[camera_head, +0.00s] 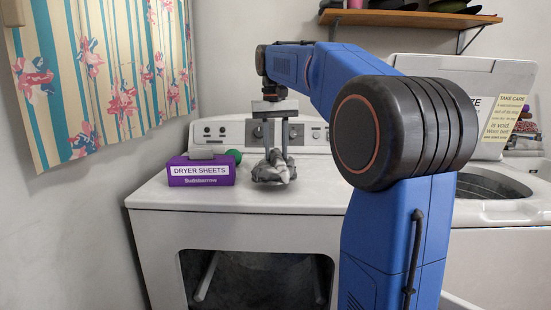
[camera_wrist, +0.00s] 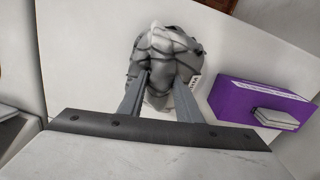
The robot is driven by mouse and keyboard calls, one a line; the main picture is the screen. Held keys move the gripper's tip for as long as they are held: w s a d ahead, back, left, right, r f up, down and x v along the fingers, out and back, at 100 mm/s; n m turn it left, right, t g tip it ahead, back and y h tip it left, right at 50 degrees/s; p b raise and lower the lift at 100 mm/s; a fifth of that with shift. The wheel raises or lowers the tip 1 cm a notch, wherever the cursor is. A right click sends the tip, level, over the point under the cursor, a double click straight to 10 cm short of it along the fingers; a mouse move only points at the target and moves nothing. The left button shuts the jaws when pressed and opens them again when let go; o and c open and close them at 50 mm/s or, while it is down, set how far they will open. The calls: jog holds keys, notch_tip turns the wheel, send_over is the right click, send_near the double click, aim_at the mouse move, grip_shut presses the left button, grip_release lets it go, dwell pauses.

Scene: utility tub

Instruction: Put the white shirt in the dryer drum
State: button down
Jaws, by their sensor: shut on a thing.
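My gripper (camera_head: 276,162) is over the white dryer top (camera_head: 225,197), pointing down. Its two fingers are shut on a crumpled grey and white cloth bundle (camera_head: 272,173) with dark lines. The bundle also shows between the fingertips in the wrist view (camera_wrist: 165,55). It is mostly grey with a white part, and I cannot tell if it is the white shirt. It is at or just above the dryer top; contact is unclear. The dryer's dark front opening (camera_head: 255,280) is below, partly cut off by the picture edge. I cannot make out contents inside.
A purple dryer sheets box (camera_head: 202,177) stands left of the bundle, with a green ball (camera_head: 233,155) behind it. The control panel (camera_head: 222,133) rises at the back. An open-lidded washer (camera_head: 500,210) is at right. A patterned curtain (camera_head: 100,75) hangs left.

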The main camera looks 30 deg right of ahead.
jog(key=shift+f, duration=1.2)
jog(key=c, duration=1.3)
grip_release()
jog(key=r, duration=1.2)
jog(key=shift+w+a, duration=0.1)
jog(key=shift+a, duration=0.1)
